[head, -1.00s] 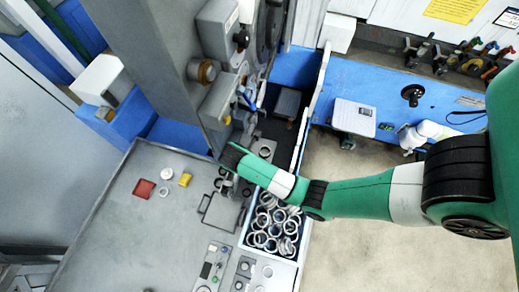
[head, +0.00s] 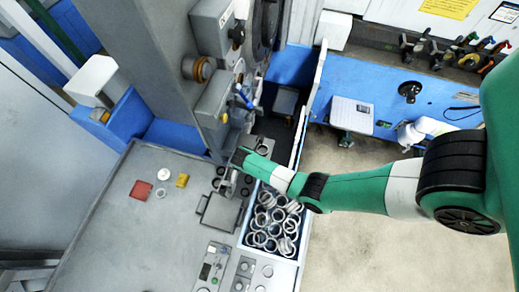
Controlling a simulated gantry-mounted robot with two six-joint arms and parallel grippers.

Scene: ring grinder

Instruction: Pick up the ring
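Several metal rings (head: 275,222) lie loose in an open bin (head: 294,259) at the right side of the machine's table. My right arm comes in from the right, and its end, with the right gripper (head: 228,184), is above the table just left of the bin's far end. The fingers are small and partly hidden by the wrist, so I cannot tell whether they are open or whether they hold a ring. My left gripper is not in view.
A grey plate with a handle (head: 218,212) lies left of the bin, with a control panel (head: 214,262) nearer. A red block (head: 140,189), a yellow block (head: 182,180) and a white disc (head: 164,174) sit on the grey table (head: 120,235). The grinder column (head: 150,65) rises behind.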

